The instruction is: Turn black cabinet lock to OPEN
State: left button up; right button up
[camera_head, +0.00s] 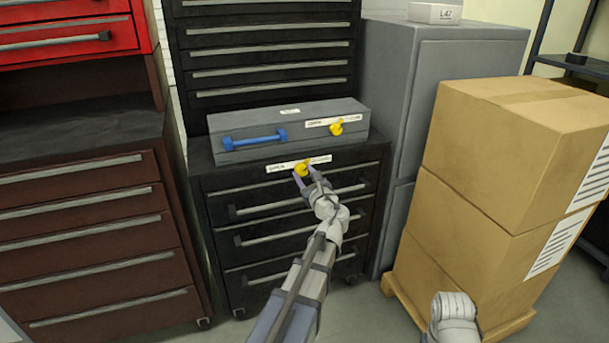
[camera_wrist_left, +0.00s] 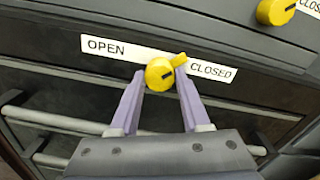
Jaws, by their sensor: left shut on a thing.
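The black cabinet (camera_head: 268,256) stands in the middle of the head view. Its yellow lock knob (camera_head: 301,169) is on the top front edge, over a white label strip. In the left wrist view the knob (camera_wrist_left: 159,75) sits between OPEN (camera_wrist_left: 104,47) on the left and CLOSED (camera_wrist_left: 211,71) on the right. The knob's small tab points up and right, toward the CLOSED side. My left gripper (camera_head: 308,178) is shut on the knob, its two purple fingers on either side of it.
A grey box (camera_head: 270,115) with a blue handle and its own yellow knob (camera_head: 337,127) sits on the cabinet. Stacked cardboard boxes (camera_head: 490,190) on a pallet and a grey cabinet (camera_head: 400,90) stand to the right. A dark red drawer cabinet (camera_head: 90,255) stands left.

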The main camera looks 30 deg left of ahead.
pick_arm(q)
grip_shut()
jog(key=shift+n, duration=0.4)
jog(key=n, duration=0.7)
jog(key=shift+n, duration=0.3)
jog(key=n, duration=0.4)
jog(key=shift+n, duration=0.3)
jog(key=n, duration=0.4)
jog(key=shift+n, duration=0.6)
